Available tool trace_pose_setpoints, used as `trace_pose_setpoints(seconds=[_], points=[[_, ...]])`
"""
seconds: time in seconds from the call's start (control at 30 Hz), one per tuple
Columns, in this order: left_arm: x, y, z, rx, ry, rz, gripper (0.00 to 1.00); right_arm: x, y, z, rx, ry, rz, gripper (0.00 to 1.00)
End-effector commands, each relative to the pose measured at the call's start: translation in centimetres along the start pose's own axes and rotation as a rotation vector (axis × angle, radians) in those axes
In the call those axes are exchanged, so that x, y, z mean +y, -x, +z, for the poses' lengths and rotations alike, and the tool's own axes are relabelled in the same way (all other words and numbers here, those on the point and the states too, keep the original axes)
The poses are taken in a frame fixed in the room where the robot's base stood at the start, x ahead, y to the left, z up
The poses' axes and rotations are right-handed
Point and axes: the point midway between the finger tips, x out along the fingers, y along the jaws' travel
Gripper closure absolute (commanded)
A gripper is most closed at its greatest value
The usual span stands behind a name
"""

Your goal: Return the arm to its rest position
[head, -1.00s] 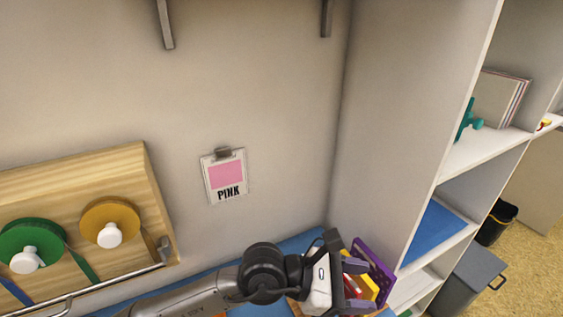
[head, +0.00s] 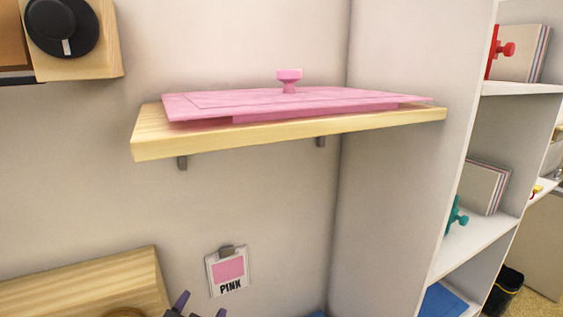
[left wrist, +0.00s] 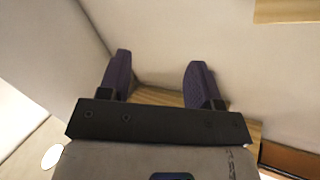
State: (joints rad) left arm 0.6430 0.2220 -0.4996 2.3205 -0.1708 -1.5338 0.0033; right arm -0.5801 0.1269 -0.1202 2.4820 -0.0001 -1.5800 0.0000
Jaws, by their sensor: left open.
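Only the purple fingertips of my left gripper (head: 200,304) show at the bottom edge of the head view, below the card marked PINK (head: 229,270). In the left wrist view my left gripper (left wrist: 158,65) has its two fingers apart with nothing between them, and pale wall and a strip of wood behind. The rest of my left arm is below the head view. My right gripper is not in view.
A wooden block (head: 90,278) is at lower left. A white shelf unit (head: 400,120) stands at right.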

Motion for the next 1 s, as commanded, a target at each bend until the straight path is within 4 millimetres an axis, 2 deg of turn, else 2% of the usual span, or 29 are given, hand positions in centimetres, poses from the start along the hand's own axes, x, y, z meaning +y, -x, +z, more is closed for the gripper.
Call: trace_pose_setpoints(seconds=[0.03, 0.2, 0.37, 0.6, 0.8, 0.9, 1.0], points=[[-0.8, 1.1, 0.1, -0.077, 0.047, 0.059, 0.42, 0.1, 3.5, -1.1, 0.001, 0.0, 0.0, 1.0], [-1.4, 4.4, 3.4, -0.236, 0.172, 0.181, 0.42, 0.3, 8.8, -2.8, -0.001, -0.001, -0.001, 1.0], [-2.4, 8.2, 6.6, -0.402, 0.259, 0.213, 0.42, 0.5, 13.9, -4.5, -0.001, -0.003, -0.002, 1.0], [-2.7, 15.8, 11.5, -0.701, 0.326, 0.246, 0.42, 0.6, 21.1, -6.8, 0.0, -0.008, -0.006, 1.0], [-1.5, 22.7, 13.7, -0.9, 0.337, 0.308, 0.42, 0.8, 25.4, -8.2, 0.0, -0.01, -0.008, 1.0], [-1.0, 25.3, 14.2, -0.967, 0.337, 0.332, 0.42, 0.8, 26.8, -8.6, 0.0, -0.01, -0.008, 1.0], [-0.7, 27.1, 14.5, -1.011, 0.335, 0.348, 0.42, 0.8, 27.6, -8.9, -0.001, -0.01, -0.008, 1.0]])
